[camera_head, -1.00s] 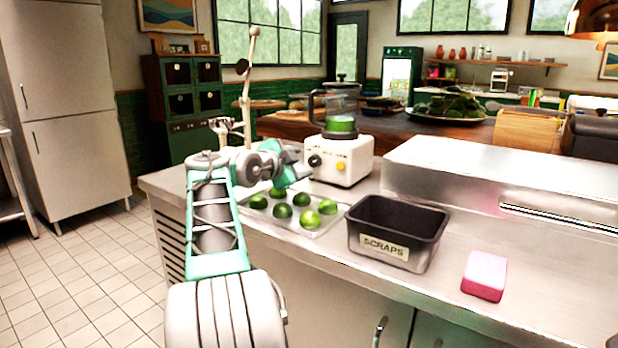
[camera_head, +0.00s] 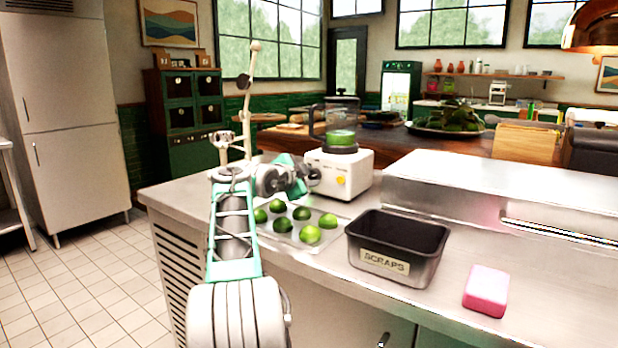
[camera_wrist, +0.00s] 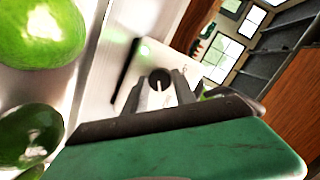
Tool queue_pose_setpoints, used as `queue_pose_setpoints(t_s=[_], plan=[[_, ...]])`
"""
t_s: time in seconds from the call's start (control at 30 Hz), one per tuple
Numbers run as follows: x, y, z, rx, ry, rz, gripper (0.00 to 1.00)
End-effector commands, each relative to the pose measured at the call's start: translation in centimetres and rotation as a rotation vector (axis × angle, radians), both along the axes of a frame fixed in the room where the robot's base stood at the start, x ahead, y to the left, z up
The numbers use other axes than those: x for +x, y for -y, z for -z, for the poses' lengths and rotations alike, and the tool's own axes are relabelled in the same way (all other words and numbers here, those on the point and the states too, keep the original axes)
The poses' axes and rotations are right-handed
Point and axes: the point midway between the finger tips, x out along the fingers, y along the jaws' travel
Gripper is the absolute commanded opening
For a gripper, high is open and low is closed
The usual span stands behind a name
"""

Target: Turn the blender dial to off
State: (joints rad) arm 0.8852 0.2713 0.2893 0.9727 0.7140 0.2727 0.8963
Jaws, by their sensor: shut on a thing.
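The blender (camera_head: 352,168) stands on the steel counter, with a white base, a clear jar holding green contents and a yellow button. Its dark dial is hidden behind my gripper (camera_head: 312,176) in the head view. In the wrist view the dial (camera_wrist: 160,76) is a dark round knob with a pale mark on the white base face. My gripper's two grey fingers (camera_wrist: 163,90) reach it, one on each side, and are shut on it. I cannot read the setting or labels around the dial.
A tray of several limes (camera_head: 310,234) lies just below and in front of my gripper. A raised steel ledge (camera_head: 480,187) is right of the blender.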

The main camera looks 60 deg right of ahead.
Motion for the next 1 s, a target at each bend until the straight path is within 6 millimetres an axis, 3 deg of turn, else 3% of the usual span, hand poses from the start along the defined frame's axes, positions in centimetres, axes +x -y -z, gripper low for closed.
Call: queue_pose_setpoints(t_s=[0.3,0.67,1.0], plan=[[-0.02,-0.01,0.11,0.002,-0.001,0.0,0.0],[0.04,-0.02,-0.1,0.01,-0.037,0.0,0.0],[0.19,-0.01,-0.45,0.044,-0.237,0.0,0.0]])
